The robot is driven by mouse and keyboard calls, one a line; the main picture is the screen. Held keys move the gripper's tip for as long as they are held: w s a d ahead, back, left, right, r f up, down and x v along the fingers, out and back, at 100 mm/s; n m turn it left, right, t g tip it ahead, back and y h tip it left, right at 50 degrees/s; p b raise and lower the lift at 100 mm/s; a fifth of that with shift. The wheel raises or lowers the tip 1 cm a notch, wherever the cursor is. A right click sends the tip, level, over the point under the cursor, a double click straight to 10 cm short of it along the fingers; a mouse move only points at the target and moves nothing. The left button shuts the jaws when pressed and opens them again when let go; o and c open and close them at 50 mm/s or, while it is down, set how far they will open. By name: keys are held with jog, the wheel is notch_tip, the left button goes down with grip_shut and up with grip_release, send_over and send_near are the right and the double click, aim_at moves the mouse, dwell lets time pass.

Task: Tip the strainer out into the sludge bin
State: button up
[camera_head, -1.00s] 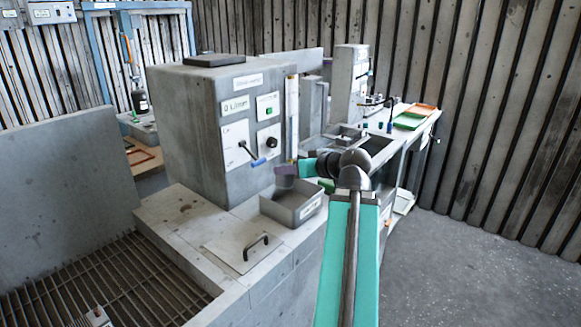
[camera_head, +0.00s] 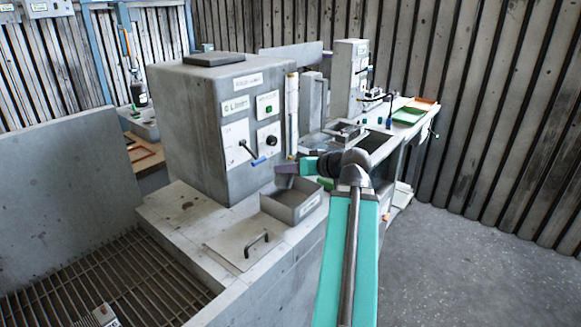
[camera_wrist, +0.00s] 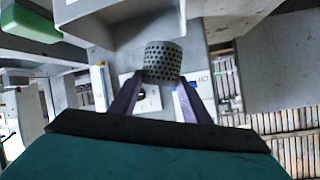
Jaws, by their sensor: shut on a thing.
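The strainer (camera_wrist: 163,60) is a small grey perforated cup. It sits between the purple fingers of my gripper (camera_wrist: 160,80) in the wrist view, and the gripper is shut on it. In the head view my gripper (camera_head: 286,168) is just above the back of a grey open box with a label, which looks like the sludge bin (camera_head: 308,209). The strainer is not clear in the head view. The bin also seems to show at the top of the wrist view (camera_wrist: 125,30). The wrist view looks rolled over. The strainer's contents cannot be seen.
A tall grey cabinet (camera_head: 210,125) with switches stands behind and left of the bin. A plate with a black handle (camera_head: 243,250) lies in front of it. A floor grating (camera_head: 90,285) is at left. A bench with a green tray (camera_head: 409,117) runs behind.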

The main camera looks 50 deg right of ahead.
jog(key=shift+p, duration=0.65)
jog(key=shift+d+m+y+p, duration=0.2)
jog(key=shift+m+y+p, duration=0.45)
jog(key=shift+p, duration=0.85)
jog(key=shift+d+m+y+p, duration=0.15)
jog(key=shift+m+y+p, duration=0.5)
jog(key=shift+p, duration=0.85)
jog(key=shift+d+f+m+y+p, duration=0.25)
jog(key=shift+m+y+p, duration=0.3)
jog(key=shift+p, duration=0.7)
jog(key=shift+d+f+m+y+p, duration=0.15)
jog(key=shift+f+m+y+p, duration=0.15)
jog(key=shift+m+p, duration=0.7)
jog(key=shift+d+y+p, duration=0.1)
jog(key=shift+y+p, duration=0.25)
jog(key=shift+p, duration=0.1)
jog(key=shift+w+d+r+m+y+p, duration=0.15)
jog(key=shift+d+m+y+p, duration=0.25)
jog(key=shift+m+y+p, duration=0.55)
jog(key=shift+d+m+t+p, duration=0.1)
jog(key=shift+m+t+p, duration=0.2)
jog(key=shift+m+p, duration=0.15)
